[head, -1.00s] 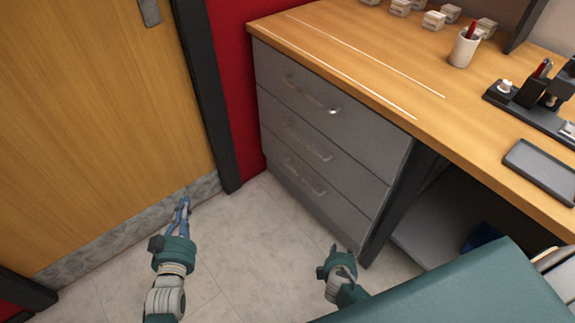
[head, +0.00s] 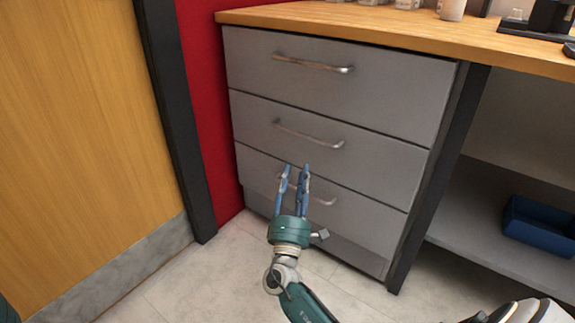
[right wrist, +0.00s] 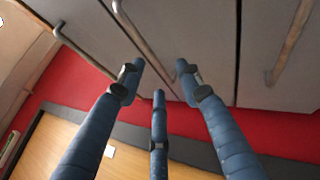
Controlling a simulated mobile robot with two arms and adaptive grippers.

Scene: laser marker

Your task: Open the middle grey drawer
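The grey cabinet has three stacked drawers, all flush and shut, each with a metal bar handle. The middle drawer (head: 380,158) has its handle (head: 308,134) above my right gripper in the head view. My right gripper (head: 295,170) points up at the cabinet, overlapping the lower edge of the middle drawer and the bottom handle. In the right wrist view its blue fingers (right wrist: 158,85) are spread with nothing between them; what looks like the middle handle (right wrist: 135,35) is just beyond the fingertips. I see no contact. My left gripper is out of view.
The top drawer (head: 400,92) and bottom drawer (head: 350,222) lie above and below. A wooden desktop (head: 400,40) overhangs the cabinet. A red wall and dark door frame (head: 172,120) stand close at left. A blue bin (head: 538,232) sits on the shelf at right.

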